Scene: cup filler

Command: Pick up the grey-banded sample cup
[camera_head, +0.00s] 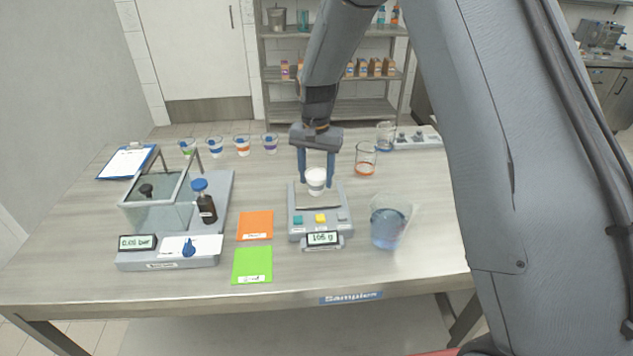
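A white sample cup with a faint greyish band (316,181) stands upright on or just above the pan of the scale (302,222) in the middle of the table. My gripper (316,176) points straight down over the scale, with one finger on each side of the cup. The fingers are close to the cup's sides, but I cannot tell whether they touch it. The scale's display is lit and seems to read 106 g. The cup's far side is hidden.
A jug of blue liquid (389,226) stands right of the scale, with a beaker (365,160) behind. Orange (255,226) and green (252,265) cards lie left. Several colour-banded cups (242,147) stand in the back row.

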